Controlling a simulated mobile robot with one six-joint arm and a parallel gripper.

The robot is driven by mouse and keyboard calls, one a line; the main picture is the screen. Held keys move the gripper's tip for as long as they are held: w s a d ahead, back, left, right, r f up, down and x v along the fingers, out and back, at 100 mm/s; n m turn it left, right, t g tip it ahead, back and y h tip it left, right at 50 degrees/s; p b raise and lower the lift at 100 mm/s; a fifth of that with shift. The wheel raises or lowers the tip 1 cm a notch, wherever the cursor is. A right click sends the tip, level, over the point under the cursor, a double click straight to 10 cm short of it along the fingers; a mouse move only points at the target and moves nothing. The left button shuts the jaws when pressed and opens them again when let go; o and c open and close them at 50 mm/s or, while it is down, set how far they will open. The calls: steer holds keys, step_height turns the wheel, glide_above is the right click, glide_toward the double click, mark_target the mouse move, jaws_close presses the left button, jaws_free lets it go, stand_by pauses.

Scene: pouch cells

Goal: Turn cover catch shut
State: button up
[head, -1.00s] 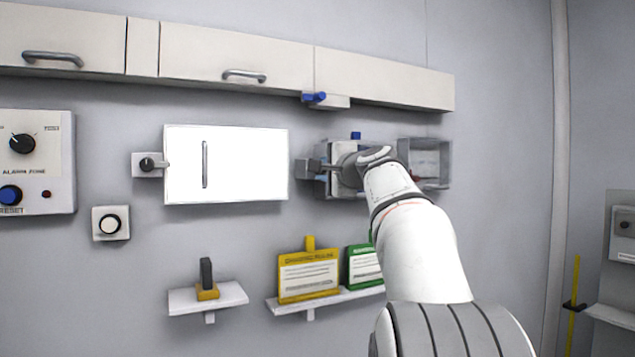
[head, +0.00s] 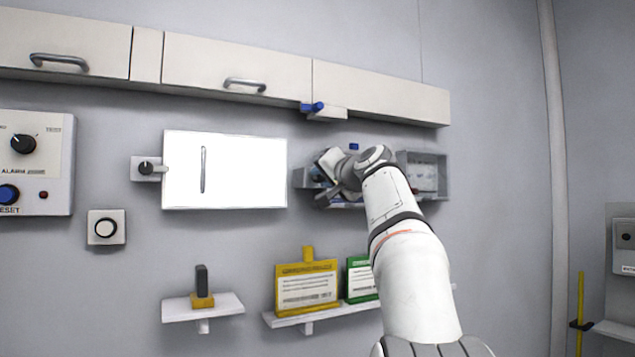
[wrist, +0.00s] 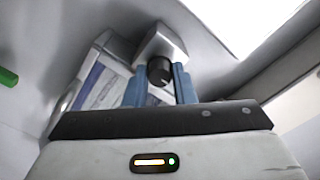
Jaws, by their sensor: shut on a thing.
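The catch's black knob (wrist: 160,70) sits on a pale mounting block (wrist: 160,42) in the wrist view. My gripper (wrist: 159,86) is shut on this knob, with a blue finger on either side of it. In the head view the catch's block (head: 301,178) shows at the left of a wall box, and my gripper (head: 326,182) is tilted in front of that box. Beside the knob, the wrist view shows part of the box's cover (wrist: 108,80), with pale and bluish areas. My gripper hides most of the box and the catch's lever in the head view.
A white panel (head: 245,180) with a handle and its own knob (head: 147,168) is to the left. An open grey box (head: 425,172) is at the right. Cabinets (head: 235,70) run above. A shelf with yellow (head: 306,287) and green (head: 361,279) cards is below.

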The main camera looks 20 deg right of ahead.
steer(key=shift+f+n, duration=0.1)
steer(key=shift+n, duration=0.2)
steer(key=o, duration=1)
steer(key=shift+w, duration=0.1)
steer(key=s+b, duration=0.2)
steer(key=s, duration=0.6)
steer(key=shift+d+b, duration=0.15)
steer(key=shift+b, duration=0.2)
steer(key=shift+w, duration=0.1)
